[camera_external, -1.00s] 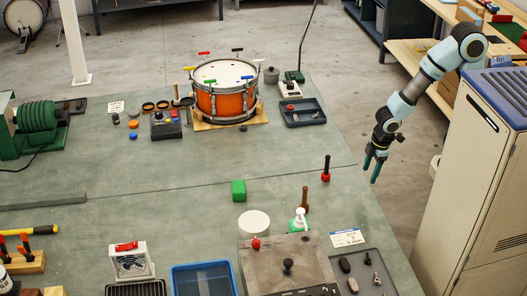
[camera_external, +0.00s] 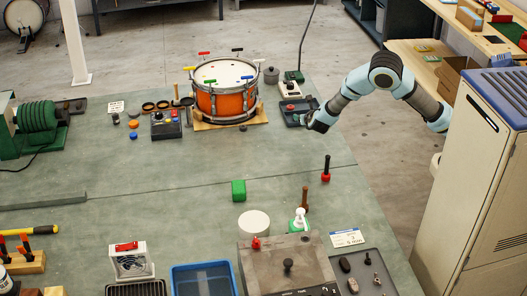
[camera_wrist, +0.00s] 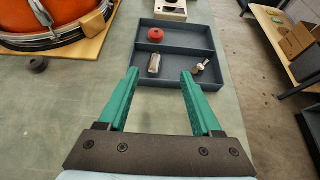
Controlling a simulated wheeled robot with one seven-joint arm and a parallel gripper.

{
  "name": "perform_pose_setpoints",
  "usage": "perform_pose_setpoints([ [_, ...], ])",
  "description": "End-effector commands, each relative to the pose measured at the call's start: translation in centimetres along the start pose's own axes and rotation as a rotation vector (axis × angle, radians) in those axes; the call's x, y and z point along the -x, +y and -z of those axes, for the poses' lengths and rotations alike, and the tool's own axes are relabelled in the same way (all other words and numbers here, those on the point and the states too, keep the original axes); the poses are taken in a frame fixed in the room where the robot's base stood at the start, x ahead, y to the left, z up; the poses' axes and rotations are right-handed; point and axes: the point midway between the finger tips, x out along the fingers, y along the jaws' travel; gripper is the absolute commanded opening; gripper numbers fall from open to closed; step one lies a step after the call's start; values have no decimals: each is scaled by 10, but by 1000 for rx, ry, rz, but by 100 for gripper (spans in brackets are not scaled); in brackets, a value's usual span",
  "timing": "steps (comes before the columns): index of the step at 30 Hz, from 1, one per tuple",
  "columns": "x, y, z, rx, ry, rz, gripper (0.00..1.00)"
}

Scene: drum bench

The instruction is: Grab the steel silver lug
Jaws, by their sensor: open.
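In the wrist view a silver metal lug (camera_wrist: 154,64), a short block with a paler top, lies in the near compartment of a dark grey tray (camera_wrist: 180,83). My gripper (camera_wrist: 160,73) has two green fingers spread apart, with nothing between them. The lug shows just beyond the fingertips, roughly in line with the gap and nearer the left finger. In the external view my gripper (camera_external: 313,122) is at the tray (camera_external: 287,108); my wrist hides its fingers and part of the tray, and the lug cannot be made out there.
A small pale knobbed piece (camera_wrist: 200,67) lies at the right of the same compartment, close to the right fingertip. A red round piece (camera_wrist: 156,34) is in the far compartment. The orange drum (camera_external: 227,104) stands left of the tray.

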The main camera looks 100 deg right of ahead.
Motion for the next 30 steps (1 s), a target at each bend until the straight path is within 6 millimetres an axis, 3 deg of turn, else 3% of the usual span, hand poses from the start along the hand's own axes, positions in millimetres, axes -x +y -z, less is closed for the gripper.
perform_pose_setpoints([
  [3,-19,0,-1,0,1,2,66],
  [11,-37,1,1,-1,3,0,66],
  [21,-78,7,8,-3,3,2,66],
  [30,-85,8,11,-3,3,0,66],
])
